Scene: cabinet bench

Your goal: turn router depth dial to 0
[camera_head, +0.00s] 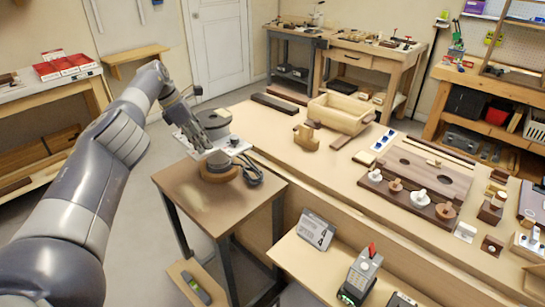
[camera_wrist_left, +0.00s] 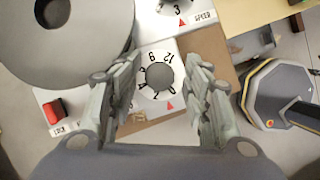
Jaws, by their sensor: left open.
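The router (camera_head: 216,168) stands on a small wooden stand in the head view, with my left gripper (camera_head: 203,142) close above and beside it. A red triangle (camera_wrist_left: 170,106) marks the dial's lower right edge. The number at the mark is too small to read surely. My right gripper is not in view.
A second dial labelled SPEED (camera_wrist_left: 178,10) sits above the depth dial, and a red switch (camera_wrist_left: 54,111) labelled LOCK lies to its left. A large grey cylinder (camera_wrist_left: 70,40) fills the upper left. The stand's front top (camera_head: 205,205) is clear.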

